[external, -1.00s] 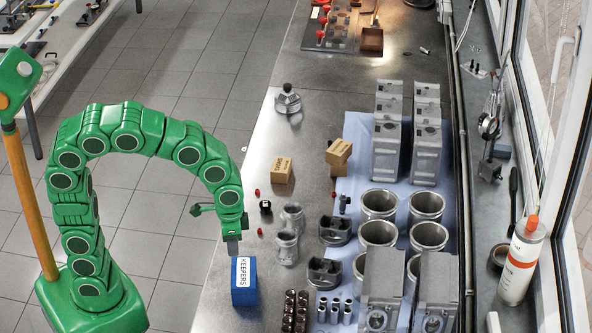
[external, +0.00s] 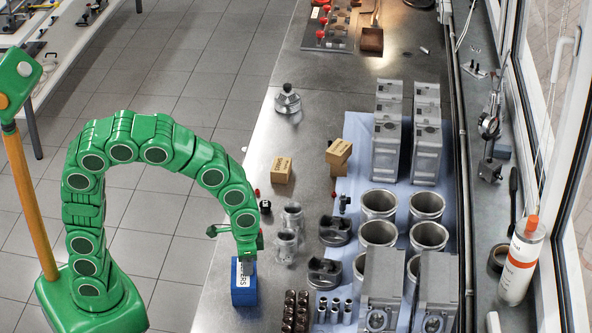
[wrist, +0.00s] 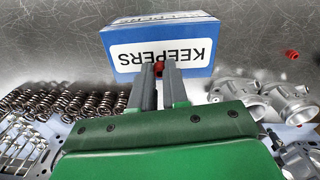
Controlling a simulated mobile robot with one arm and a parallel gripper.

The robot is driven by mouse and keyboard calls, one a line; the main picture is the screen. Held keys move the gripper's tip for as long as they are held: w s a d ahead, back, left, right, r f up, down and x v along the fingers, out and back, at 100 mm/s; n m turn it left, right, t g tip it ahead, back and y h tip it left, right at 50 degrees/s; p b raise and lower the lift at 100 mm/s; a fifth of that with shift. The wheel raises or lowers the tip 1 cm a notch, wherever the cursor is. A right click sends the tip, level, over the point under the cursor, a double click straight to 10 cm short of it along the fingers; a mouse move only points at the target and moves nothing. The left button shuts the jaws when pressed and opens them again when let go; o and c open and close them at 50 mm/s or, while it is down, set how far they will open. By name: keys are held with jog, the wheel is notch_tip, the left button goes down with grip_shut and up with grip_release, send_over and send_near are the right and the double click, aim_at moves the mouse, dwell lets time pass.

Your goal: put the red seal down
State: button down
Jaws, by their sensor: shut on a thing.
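My gripper (wrist: 158,72) is shut on a small red seal (wrist: 158,68), which shows between the fingertips in the wrist view. In the external view my gripper (external: 248,264) is at the blue KEEPERS box (external: 242,294), its fingers overlapping the top of the white label; the held seal cannot be made out there. The box also shows in the wrist view (wrist: 202,28), right beyond the fingertips, with its label upside down. I cannot tell whether the seal touches the box. Another red seal (wrist: 291,55) lies loose on the metal bench.
Grey metal housings (external: 287,244) stand right of the box, and dark springs (external: 296,308) stand below right. A cardboard box (external: 282,170) and a dark small part (external: 265,207) are farther back.

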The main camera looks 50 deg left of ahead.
jog(key=c, duration=1.1)
grip_release()
notch_tip(320, 180, up, 12)
jog(key=s+a+n, duration=0.2)
jog(key=s+a, duration=0.1)
jog(key=a, duration=0.5)
jog(key=s+a+n, duration=0.1)
jog(key=s+a, duration=0.3)
jog(key=a, duration=0.5)
jog(key=s+a+f+n, duration=0.1)
jog(key=s+a, duration=0.2)
jog(key=s, duration=0.1)
jog(key=s+a+f+n+g, duration=0.1)
jog(key=s+a, duration=0.2)
jog(key=s, duration=0.1)
jog(key=s+a+f, duration=0.1)
jog(key=s+a, duration=0.2)
jog(key=s, duration=0.2)
jog(key=shift+a+f+n+g, duration=0.1)
jog(key=shift+a+n+g, duration=0.1)
jog(key=shift+n+g, duration=0.2)
